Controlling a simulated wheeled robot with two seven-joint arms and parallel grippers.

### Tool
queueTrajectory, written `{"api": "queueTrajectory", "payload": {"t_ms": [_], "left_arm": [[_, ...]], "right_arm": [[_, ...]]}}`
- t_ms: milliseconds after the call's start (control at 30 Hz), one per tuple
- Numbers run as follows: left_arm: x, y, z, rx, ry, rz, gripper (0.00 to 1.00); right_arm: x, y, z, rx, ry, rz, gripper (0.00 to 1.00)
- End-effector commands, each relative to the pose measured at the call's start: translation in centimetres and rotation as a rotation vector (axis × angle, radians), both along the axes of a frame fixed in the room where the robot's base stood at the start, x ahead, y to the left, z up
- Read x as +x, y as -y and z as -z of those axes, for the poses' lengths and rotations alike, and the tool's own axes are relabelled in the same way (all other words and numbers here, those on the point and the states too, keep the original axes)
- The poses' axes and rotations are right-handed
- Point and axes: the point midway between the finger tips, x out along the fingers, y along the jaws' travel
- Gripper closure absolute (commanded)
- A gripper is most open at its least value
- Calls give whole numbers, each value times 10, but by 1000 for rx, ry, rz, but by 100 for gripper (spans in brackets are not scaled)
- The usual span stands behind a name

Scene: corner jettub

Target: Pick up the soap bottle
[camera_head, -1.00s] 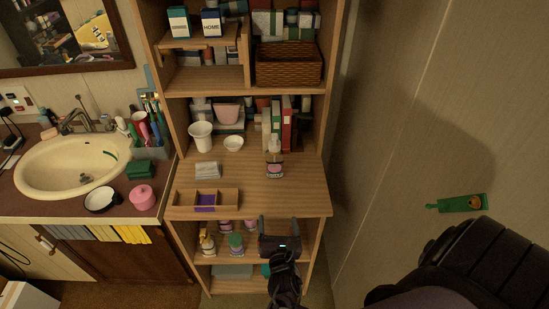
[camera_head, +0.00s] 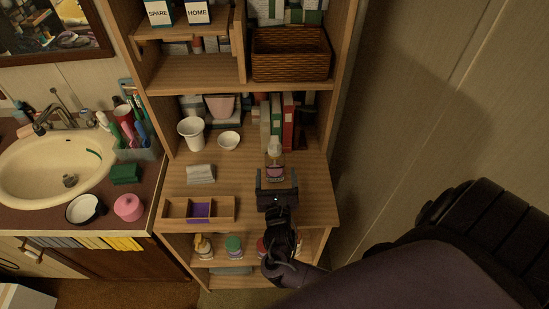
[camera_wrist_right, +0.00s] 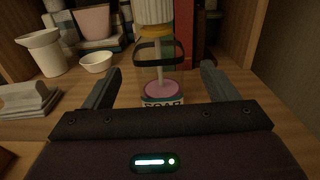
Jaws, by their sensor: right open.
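The soap bottle (camera_head: 275,164) is a clear pump bottle with a pale cap and pink contents. It stands upright on the wooden shelf top. In the right wrist view the bottle (camera_wrist_right: 160,70) is straight ahead, between the lines of the two fingers, its label partly hidden by the gripper body. My right gripper (camera_head: 276,172) is open and level with the bottle, just in front of it; in the right wrist view its fingers (camera_wrist_right: 158,82) are apart on either side of the bottle's lower part. I cannot tell whether they touch it. My left gripper is not in view.
Books (camera_head: 288,120) stand behind the bottle. A white cup (camera_head: 191,133), a small bowl (camera_head: 229,141), folded cloths (camera_head: 201,174) and a wooden tray (camera_head: 172,211) are to the left. A wall (camera_head: 410,120) closes off the right side.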

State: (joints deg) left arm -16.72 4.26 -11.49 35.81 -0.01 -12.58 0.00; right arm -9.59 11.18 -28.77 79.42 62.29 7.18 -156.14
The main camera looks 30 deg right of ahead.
Motion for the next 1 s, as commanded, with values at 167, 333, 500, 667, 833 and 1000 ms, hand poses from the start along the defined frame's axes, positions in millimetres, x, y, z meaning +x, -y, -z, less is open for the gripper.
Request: {"api": "queueTrajectory", "payload": {"t_ms": [167, 333, 500, 667, 833, 1000], "left_arm": [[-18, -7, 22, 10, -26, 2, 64], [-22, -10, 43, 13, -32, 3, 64], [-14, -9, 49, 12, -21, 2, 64], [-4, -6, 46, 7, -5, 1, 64], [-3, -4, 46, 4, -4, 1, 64], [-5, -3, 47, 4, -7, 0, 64]], "right_arm": [[18, 10, 4, -1, 3, 0, 20], [38, 22, 4, -1, 4, 0, 20], [50, 30, 1, 2, 1, 0, 20], [51, 30, -1, 1, 0, -1, 20], [51, 30, 0, 1, 0, -1, 32], [51, 30, 0, 1, 0, -1, 54]]}}
